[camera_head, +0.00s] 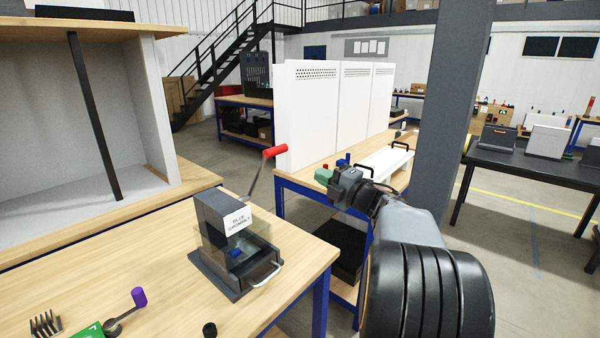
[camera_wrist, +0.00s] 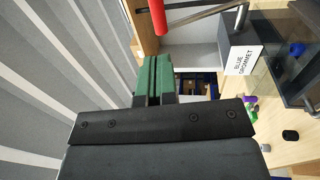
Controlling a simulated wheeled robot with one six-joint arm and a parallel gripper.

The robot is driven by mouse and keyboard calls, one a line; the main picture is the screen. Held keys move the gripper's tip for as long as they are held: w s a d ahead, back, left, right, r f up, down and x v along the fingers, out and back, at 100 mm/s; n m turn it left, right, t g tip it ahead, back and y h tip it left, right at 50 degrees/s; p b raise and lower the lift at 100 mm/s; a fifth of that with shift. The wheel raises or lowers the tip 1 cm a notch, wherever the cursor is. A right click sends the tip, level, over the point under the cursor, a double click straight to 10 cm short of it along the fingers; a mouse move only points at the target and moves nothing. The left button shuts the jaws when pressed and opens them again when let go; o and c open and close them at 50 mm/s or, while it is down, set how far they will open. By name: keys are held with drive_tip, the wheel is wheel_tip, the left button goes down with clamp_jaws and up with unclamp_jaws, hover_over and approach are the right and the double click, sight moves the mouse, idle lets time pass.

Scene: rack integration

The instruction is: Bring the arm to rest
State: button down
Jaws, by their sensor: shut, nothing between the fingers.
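My arm reaches in from the lower right of the head view. My gripper (camera_head: 324,176) has green fingertips and is held in the air, pointing left, just right of the red lever handle (camera_head: 274,151). In the wrist view my gripper (camera_wrist: 153,75) shows its two green fingers together with nothing between them. The red handle also shows in the wrist view (camera_wrist: 158,14), beyond the fingertips; the frames show no clear contact. The handle belongs to a grey dispenser (camera_head: 222,212) labelled for blue grommets, which stands on the wooden bench (camera_head: 175,262).
A purple-knobbed crank (camera_head: 138,297), a green part (camera_head: 88,331) and a black comb-like part (camera_head: 45,324) lie at the bench's front left. A second bench with white panels (camera_head: 340,105) stands behind my gripper. A grey pillar (camera_head: 452,110) rises behind my arm. Floor is open at right.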

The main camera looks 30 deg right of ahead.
drive_tip(key=d+f+m+g+h, duration=0.2)
drive_tip(key=d+f+m+h, duration=0.4)
drive_tip(key=d+m+h, duration=0.5)
drive_tip(key=s+a+f+m+g+h, duration=0.35)
drive_tip(key=s+f+m+g, duration=0.35)
drive_tip(key=m, duration=0.3)
drive_tip(key=s+a+f+g+y, duration=0.2)
drive_tip(key=s+a, duration=0.2)
drive_tip(key=a, duration=0.5)
drive_tip(key=s+a+f+g+y, duration=0.2)
drive_tip(key=s+a+f+y, duration=0.1)
drive_tip(key=a, duration=0.7)
drive_tip(key=s+a+f+g+y, duration=0.2)
drive_tip(key=s+a, duration=0.3)
drive_tip(key=a, duration=0.4)
drive_tip(key=shift+s+a+f+m+y, duration=0.2)
drive_tip(key=shift+f+m+y, duration=0.1)
drive_tip(key=shift+m+y, duration=0.15)
